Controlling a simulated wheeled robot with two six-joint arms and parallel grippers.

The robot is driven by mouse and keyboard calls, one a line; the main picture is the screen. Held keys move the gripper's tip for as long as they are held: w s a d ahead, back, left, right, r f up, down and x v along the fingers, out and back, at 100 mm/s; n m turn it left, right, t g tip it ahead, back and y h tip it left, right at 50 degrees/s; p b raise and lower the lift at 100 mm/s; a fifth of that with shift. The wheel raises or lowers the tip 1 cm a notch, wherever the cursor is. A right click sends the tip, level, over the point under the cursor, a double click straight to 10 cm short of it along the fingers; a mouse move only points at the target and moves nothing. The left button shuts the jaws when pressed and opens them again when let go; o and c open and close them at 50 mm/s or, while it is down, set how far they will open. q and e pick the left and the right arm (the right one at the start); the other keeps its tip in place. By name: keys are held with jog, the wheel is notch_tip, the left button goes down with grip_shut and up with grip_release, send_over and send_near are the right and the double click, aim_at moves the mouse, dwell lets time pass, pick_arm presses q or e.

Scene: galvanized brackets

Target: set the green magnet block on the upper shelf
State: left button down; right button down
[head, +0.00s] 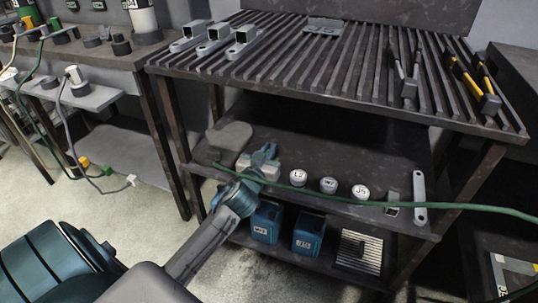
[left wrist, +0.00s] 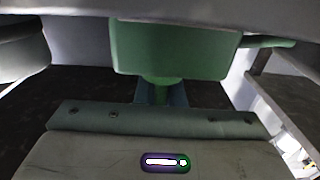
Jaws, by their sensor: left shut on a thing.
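My left gripper (head: 262,160) reaches in from the lower left of the head view, at the front left of the middle shelf (head: 325,150). It is shut on a green block (left wrist: 175,48), which fills the upper middle of the left wrist view. In the head view I cannot clearly separate the block from the teal gripper parts. The slatted top shelf (head: 300,50) is above and behind the gripper. A lower shelf (head: 285,250) lies below. My right gripper is not in view.
A green cable (head: 440,206) crosses in front of the middle shelf, by my gripper. White round pots (head: 329,185) line that shelf's front. Grey brackets (head: 213,40) and yellow-handled tools (head: 466,80) lie on the top. Blue bins (head: 309,232) stand below. The middle shelf's back is clear.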

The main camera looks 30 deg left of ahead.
pick_arm(q)
jog(key=shift+r, duration=0.1)
jog(key=c, duration=1.5)
grip_release()
jog(key=shift+s, duration=0.1)
